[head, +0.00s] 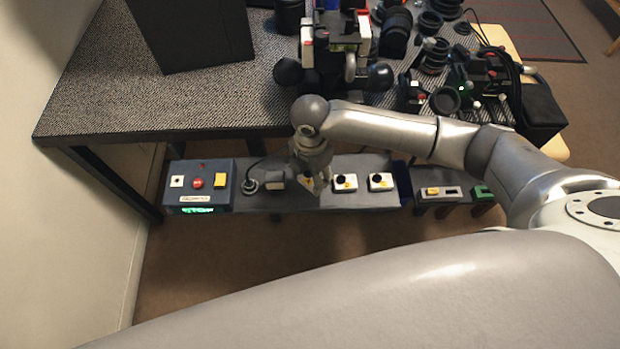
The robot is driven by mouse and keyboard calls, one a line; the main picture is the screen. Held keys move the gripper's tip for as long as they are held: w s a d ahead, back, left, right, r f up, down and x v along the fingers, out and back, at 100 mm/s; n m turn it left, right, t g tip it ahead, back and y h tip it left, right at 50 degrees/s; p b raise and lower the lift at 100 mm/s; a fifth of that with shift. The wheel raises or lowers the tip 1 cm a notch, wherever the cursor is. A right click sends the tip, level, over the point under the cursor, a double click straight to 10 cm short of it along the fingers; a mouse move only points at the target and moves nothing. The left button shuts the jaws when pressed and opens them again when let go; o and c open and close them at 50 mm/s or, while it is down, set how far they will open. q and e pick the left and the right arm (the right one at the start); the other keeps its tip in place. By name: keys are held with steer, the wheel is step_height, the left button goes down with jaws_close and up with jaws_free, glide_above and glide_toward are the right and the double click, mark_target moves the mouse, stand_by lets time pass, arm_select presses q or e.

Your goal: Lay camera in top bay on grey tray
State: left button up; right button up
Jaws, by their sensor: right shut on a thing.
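My right gripper (314,180) points down over the grey shelf below the table, its arm coming in from the right. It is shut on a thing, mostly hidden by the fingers. Dark camera-like parts and lenses (432,55) crowd the table's right side. I cannot pick out the grey tray or its top bay with certainty. My left gripper is not in view.
A textured grey table (110,85) bears a large black box (190,35). The table's front left is clear.

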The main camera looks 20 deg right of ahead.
mark_target(310, 180)
steer(key=shift+w+f, duration=0.4)
steer(key=shift+f, duration=0.1)
steer(key=shift+w+f, duration=0.2)
steer(key=shift+f, duration=1.55)
steer(key=shift+f, duration=0.15)
steer(key=o, duration=1.1)
steer(key=shift+c, duration=0.2)
step_height(310, 180, up, 12)
steer(key=shift+r+p, duration=0.2)
steer(key=shift+p, duration=0.1)
